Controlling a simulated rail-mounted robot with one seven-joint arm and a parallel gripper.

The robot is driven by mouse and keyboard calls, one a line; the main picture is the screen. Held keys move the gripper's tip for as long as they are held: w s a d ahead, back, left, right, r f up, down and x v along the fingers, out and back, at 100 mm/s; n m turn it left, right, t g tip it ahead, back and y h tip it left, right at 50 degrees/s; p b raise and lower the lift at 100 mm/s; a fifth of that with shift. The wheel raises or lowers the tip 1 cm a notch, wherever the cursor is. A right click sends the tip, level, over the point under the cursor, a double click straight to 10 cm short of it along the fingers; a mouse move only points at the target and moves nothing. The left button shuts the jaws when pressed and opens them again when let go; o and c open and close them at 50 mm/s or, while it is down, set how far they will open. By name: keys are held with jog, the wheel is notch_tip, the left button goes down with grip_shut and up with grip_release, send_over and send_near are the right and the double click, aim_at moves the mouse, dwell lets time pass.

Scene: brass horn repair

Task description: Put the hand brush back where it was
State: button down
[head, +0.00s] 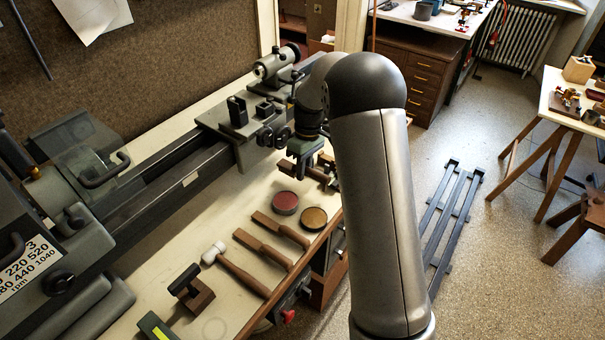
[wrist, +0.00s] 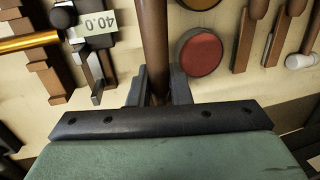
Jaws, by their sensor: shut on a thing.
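My gripper (wrist: 162,90) is shut on a dark brown round wooden handle (wrist: 153,40), which I take for the hand brush. The handle runs up between the two fingers and out of the top of the wrist view; no bristles show there. In the head view my gripper (head: 306,150) is over the far part of the bench, beyond the tins, partly hidden by my arm. The brush cannot be made out clearly in that view. Whether it touches the bench cannot be told.
A red round tin (head: 285,202) and a yellow tin (head: 313,217) stand on the bench (head: 185,255). Two flat wooden-handled tools (head: 262,249) and a white-headed mallet (head: 240,272) lie nearer. The lathe (head: 170,190) runs along the back. A digital caliper (wrist: 95,25) lies left in the wrist view.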

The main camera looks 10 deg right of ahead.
jog(key=shift+w+f, duration=0.4)
jog(key=shift+f, duration=0.05)
jog(key=shift+w+f, duration=0.15)
jog(key=shift+f, duration=1.7)
jog(key=c, duration=1.3)
grip_release()
jog(key=shift+c, duration=0.2)
jog(key=b+v, duration=0.1)
jog(key=v, duration=1.1)
jog(key=s+a+r+m, duration=0.15)
jog(key=s+r, duration=0.25)
jog(key=s, duration=0.4)
jog(key=s+f+m+t, duration=0.1)
jog(key=s+m, duration=0.2)
jog(key=s, duration=1)
jog(key=s+f+m+t+h, duration=0.1)
jog(key=s+m, duration=0.2)
jog(key=s, duration=1.1)
jog(key=shift+a+f+t, duration=0.3)
jog(key=shift+a+f, duration=0.05)
jog(key=shift+f, duration=0.05)
